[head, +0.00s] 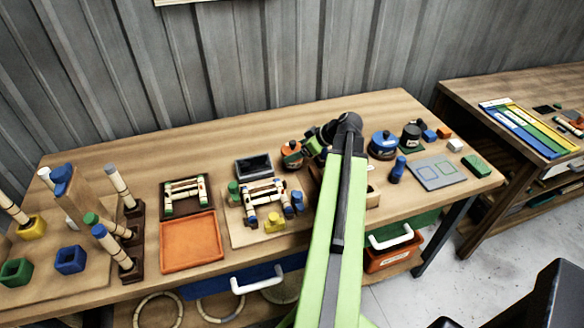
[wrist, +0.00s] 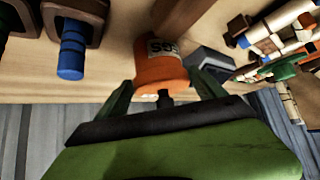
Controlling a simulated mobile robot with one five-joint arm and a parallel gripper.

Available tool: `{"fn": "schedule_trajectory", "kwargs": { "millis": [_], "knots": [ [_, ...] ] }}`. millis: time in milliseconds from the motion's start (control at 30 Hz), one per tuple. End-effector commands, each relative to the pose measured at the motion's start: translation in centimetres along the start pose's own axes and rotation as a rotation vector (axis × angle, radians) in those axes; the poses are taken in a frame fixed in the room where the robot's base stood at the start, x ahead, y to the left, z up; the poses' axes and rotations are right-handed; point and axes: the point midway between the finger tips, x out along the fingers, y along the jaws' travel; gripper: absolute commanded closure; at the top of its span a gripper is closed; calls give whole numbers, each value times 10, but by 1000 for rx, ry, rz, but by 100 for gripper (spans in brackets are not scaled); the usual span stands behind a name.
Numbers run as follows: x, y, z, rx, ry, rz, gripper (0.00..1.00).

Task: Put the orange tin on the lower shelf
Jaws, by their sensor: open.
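The orange tin (head: 291,155) stands at the back middle of the workbench, with a dark knob on top. In the wrist view the tin (wrist: 161,68) shows a pale label with dark lettering and lies between my two fingers. My gripper (head: 311,144) is open around or just at the tin; in the wrist view the fingers (wrist: 162,86) stand on either side of it, and I cannot tell whether they touch it. The lower shelf (head: 190,313) shows only partly under the bench, behind the front edge.
A blue tin (head: 383,146) and a black tin (head: 411,136) stand to the right. A dark grey tray (head: 254,166) is left of the orange tin. Drawers or bins with white handles (head: 392,239) and rattan rings (head: 158,309) sit below the bench top. My arm hides part of the bench.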

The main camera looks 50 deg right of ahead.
Motion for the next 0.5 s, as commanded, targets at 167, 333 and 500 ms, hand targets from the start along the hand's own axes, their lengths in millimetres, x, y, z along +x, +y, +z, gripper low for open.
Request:
{"fn": "schedule_trajectory", "kwargs": {
  "millis": [167, 333, 500],
  "knots": [
    [4, -1, -1, 0, 0, -1, 21],
    [25, -1, 0, -2, 0, -2, 21],
    [55, -1, -1, -1, -1, -2, 21]
  ]
}}
